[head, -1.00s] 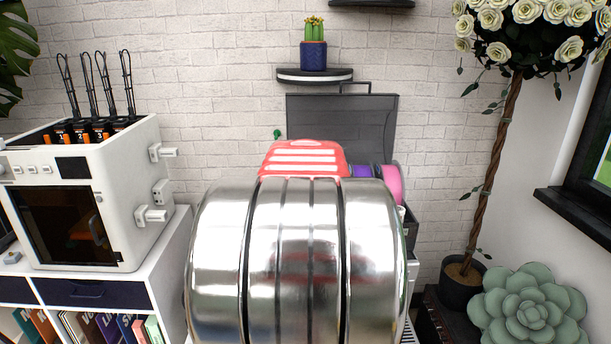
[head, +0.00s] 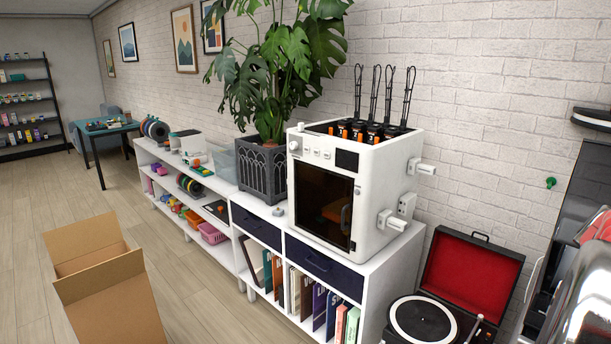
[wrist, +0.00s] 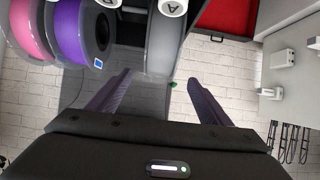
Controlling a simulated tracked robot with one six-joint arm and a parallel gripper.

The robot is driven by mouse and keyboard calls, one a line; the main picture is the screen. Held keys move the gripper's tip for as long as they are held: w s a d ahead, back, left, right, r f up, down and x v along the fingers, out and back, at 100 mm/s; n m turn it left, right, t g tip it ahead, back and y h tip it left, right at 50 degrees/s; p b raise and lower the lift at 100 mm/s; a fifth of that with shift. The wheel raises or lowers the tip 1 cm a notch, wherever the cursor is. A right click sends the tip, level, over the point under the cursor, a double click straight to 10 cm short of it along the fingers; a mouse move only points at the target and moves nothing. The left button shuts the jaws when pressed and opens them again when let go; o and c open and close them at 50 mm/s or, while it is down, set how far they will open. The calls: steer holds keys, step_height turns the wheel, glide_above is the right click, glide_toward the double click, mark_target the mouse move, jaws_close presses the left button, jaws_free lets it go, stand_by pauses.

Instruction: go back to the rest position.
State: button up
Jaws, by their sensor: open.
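My gripper (wrist: 159,77) shows in the wrist view with its two dark fingers spread apart and nothing between them. Beyond the fingers are a dark panel and the white brick wall. The wrist view is upside down, with the printer's spool holders at its right edge. In the head view the gripper itself is out of sight; only a shiny part of my arm shows at the right edge.
A pink spool (wrist: 32,28), a purple spool (wrist: 70,35) and a grey spool (wrist: 165,50) are close to my gripper. The head view has a white 3D printer (head: 372,190), an open record player (head: 470,272), a shelf (head: 215,245) and a cardboard box (head: 115,290). The floor is clear behind the box.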

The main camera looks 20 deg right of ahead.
steer(key=shift+a, duration=0.1)
steer(key=w+a+f+n+t+y, duration=0.15)
steer(key=w+a, duration=0.25)
steer(key=a, duration=0.7)
steer(key=w+a+n+y, duration=0.3)
steer(key=w+a, duration=0.2)
steer(key=a, duration=0.6)
steer(key=w+a+f+n+t+y, duration=0.15)
steer(key=w+a, duration=0.25)
steer(key=a, duration=0.7)
steer(key=s+a+f+n+g+y, duration=0.1)
steer(key=s+a, duration=0.3)
steer(key=a, duration=0.5)
steer(key=s+a+f+n+g+y, duration=0.1)
steer(key=s+a+f+n+y, duration=0.1)
steer(key=a, duration=0.7)
steer(key=s+a+f+n+g+y, duration=0.1)
steer(key=s+a+f+n, duration=0.2)
steer(key=s+a+f, duration=0.2)
steer(key=shift+s+a+n+y, duration=0.35)
steer(key=shift+s+a, duration=0.7)
steer(key=shift+a, duration=1)
steer(key=shift+o, duration=0.4)
